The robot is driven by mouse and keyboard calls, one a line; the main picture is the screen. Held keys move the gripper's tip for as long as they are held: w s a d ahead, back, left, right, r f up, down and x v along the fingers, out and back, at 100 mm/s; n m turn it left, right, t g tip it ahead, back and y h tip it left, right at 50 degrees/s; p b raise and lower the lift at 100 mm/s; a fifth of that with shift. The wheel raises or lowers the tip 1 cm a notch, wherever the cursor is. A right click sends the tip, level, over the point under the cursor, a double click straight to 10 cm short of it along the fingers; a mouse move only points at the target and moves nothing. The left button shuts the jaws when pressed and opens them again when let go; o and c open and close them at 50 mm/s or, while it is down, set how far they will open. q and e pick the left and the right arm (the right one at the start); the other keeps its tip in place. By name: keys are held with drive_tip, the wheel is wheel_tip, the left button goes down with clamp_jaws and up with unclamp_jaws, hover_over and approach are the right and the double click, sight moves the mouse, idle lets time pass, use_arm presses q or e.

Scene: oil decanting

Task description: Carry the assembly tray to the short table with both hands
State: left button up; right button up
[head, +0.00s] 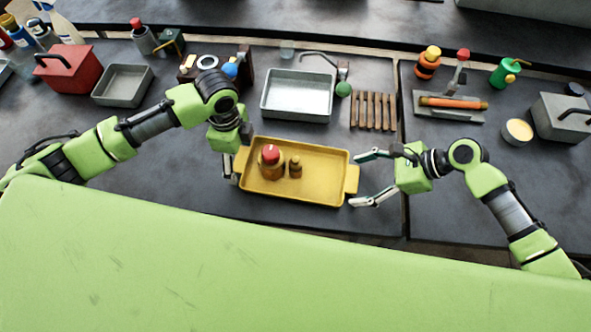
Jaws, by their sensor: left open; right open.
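The yellow assembly tray (320,184) lies on the dark table, with a handle tab at each short end. A brown jar with a red cap (271,159) and a small brown bottle (295,167) stand in its left half. My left gripper (231,172) points down at the tray's left handle; its fingers are partly hidden, and I cannot tell whether they touch it. My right gripper (361,178) is open, its two fingers spread on either side of the tray's right handle. I cannot tell which table is the short one.
A grey metal tray (297,94) and a slatted wooden rack (373,110) stand behind the yellow tray. A red toolbox (67,70) is at the left; a grey box (560,117) and a round tin (517,131) are at the right. A gap (402,150) separates two table sections.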

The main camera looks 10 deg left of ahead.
use_arm(q)
drive_tip(key=c, duration=1.6)
use_arm(e)
drive_tip(key=c, duration=1.5)
use_arm(q)
drive_tip(key=shift+o, duration=0.2)
use_arm(e)
drive_tip(key=shift+r, duration=0.1)
use_arm(q)
drive_tip(key=shift+w+r, duration=0.1)
drive_tip(key=shift+r, duration=0.05)
use_arm(e)
drive_tip(key=shift+w+r, duration=0.1)
